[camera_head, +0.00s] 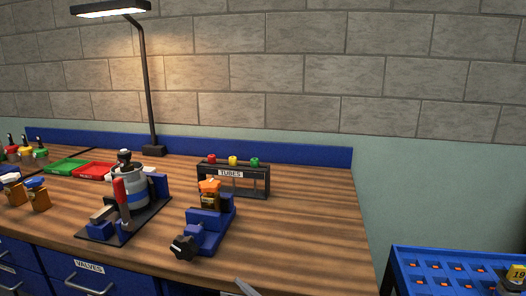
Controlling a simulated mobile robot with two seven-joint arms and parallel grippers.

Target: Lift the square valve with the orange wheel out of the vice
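The valve with the orange wheel (209,187) stands upright in the blue vice (208,232) on the wooden bench. Its dark brown body shows above the vice; its lower part is hidden by the jaws. The vice's black knob (184,247) points to the front left. A thin grey tip (246,288) at the bottom edge, right of the vice, looks like part of my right gripper; most of it is out of frame and it is apart from the valve. My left gripper is not in view.
Left of the vice stands a press-like fixture with a red handle (120,190). A tubes rack (235,180) stands close behind the valve. Further left are green (66,166) and red trays and small valves. The bench right of the vice is clear. A blue crate (440,264) sits lower right.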

